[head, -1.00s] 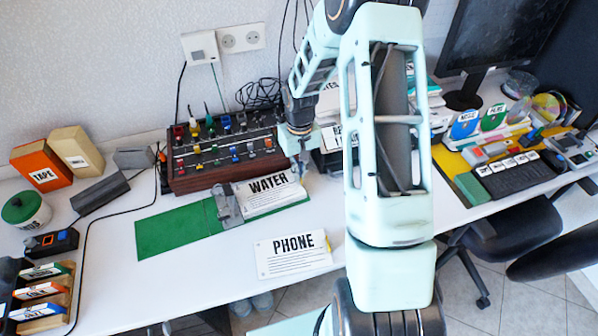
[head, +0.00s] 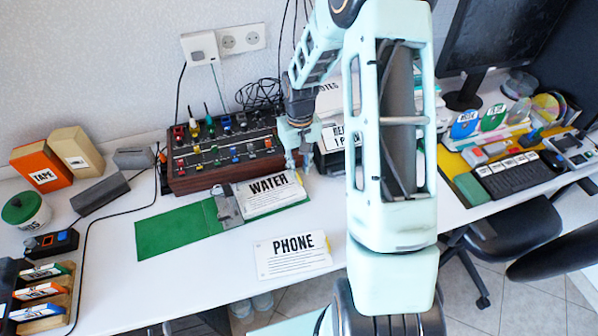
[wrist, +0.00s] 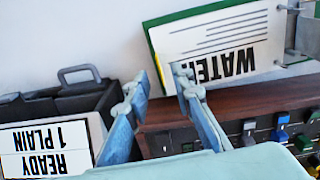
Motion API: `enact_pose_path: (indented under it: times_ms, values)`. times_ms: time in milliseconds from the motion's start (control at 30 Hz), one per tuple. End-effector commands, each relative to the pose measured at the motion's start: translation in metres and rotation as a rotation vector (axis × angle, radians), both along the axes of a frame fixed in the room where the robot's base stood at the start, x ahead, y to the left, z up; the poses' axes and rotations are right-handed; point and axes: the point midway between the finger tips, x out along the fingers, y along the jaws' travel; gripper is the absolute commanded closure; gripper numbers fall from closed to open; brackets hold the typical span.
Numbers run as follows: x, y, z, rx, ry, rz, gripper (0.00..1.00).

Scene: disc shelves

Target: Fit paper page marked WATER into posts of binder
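The white page marked WATER (head: 272,197) lies on the right side of the open green binder (head: 178,228). Its left edge meets the grey metal post mechanism (head: 229,208). In the wrist view the WATER page (wrist: 215,38) lies beside the metal posts (wrist: 294,28). I cannot tell whether the posts pass through its holes. My gripper (head: 298,162) is above and behind the page's far right corner, apart from it. In the wrist view my gripper (wrist: 157,80) is open, with nothing between its fingers.
A page marked PHONE (head: 292,256) lies in front of the binder. A brown panel of knobs (head: 218,160) stands behind it. A dark tray with a READY 1 PLAIN label (wrist: 42,148) stands near my gripper. The desk left of the binder has some free room.

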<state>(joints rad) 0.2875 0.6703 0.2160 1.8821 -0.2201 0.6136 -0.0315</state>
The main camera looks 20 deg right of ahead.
Motion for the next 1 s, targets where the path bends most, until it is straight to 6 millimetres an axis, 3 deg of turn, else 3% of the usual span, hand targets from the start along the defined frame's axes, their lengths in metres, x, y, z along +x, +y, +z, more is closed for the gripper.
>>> enact_pose_path:
  times_ms: [200,400,600,1000]
  values:
    - [0.001,-0.001,0.05,-0.002,-0.005,-0.001,0.78]
    - [0.001,-0.001,0.083,-0.001,-0.004,0.0,0.78]
    - [0.0,0.0,0.095,0.001,-0.001,0.0,0.78]
    - [0.0,-0.001,0.095,0.001,0.0,0.0,0.78]
